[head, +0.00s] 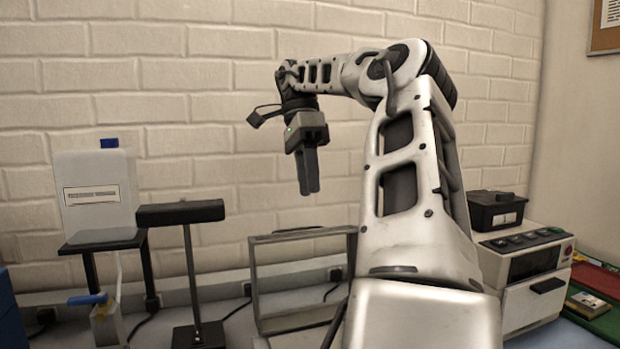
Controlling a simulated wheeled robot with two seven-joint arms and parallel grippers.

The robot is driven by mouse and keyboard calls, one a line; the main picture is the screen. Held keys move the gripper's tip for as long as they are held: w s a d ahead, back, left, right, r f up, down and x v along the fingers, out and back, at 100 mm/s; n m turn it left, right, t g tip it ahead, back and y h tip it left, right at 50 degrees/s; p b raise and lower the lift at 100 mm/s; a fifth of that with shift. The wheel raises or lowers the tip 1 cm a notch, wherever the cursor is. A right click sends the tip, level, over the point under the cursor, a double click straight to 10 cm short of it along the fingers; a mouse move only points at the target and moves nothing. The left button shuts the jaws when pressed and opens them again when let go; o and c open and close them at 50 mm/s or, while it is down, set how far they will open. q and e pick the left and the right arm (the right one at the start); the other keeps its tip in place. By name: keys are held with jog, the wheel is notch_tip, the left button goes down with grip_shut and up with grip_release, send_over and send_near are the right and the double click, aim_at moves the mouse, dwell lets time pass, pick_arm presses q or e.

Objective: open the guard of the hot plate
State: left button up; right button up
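A grey upright frame with a see-through front (254,285) stands on the bench at the centre; it looks like the hot plate's guard. My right arm hides its right side, and I cannot make out the hot plate itself. A dark bar lies along its top edge, and I cannot tell whether this is a handle. My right gripper (308,192) points down, above and behind or over the frame, clearly apart from it in the picture. Its two dark fingers are together with nothing between them. My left gripper is not in view.
A white canister with a blue cap (97,196) stands on a dark stand at left. A black T-shaped stand (190,265) is left of the frame. A white instrument (525,285) with a black box (496,211) on top is at right. A brick wall closes the back.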

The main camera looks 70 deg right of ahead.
jog(key=a, duration=0.1)
jog(key=s+a+r, duration=0.1)
jog(key=a, duration=0.1)
jog(key=a+r, duration=0.1)
jog(key=shift+s+a, duration=0.25)
jog(key=shift+s, duration=0.1)
jog(key=c, duration=0.5)
jog(key=shift+d+f+n, duration=0.15)
jog(key=shift+d+n, duration=0.2)
jog(key=shift+n, duration=0.05)
grip_shut()
jog(key=w+d+f+n+t+h+p, duration=0.1)
jog(key=w+d+f+n+t+h, duration=0.15)
jog(key=d+n, duration=0.5)
jog(key=w+d+f+n+t+h+p, duration=0.1)
jog(key=w+d+f+n+h, duration=0.2)
jog(key=n, duration=0.7)
jog(key=s+b+x, duration=0.1)
jog(key=b+x, duration=0.1)
jog(key=x, duration=0.8)
jog(key=shift+w+d+f+y, duration=0.2)
jog(key=shift+w+d+y, duration=0.15)
jog(key=shift+w, duration=0.1)
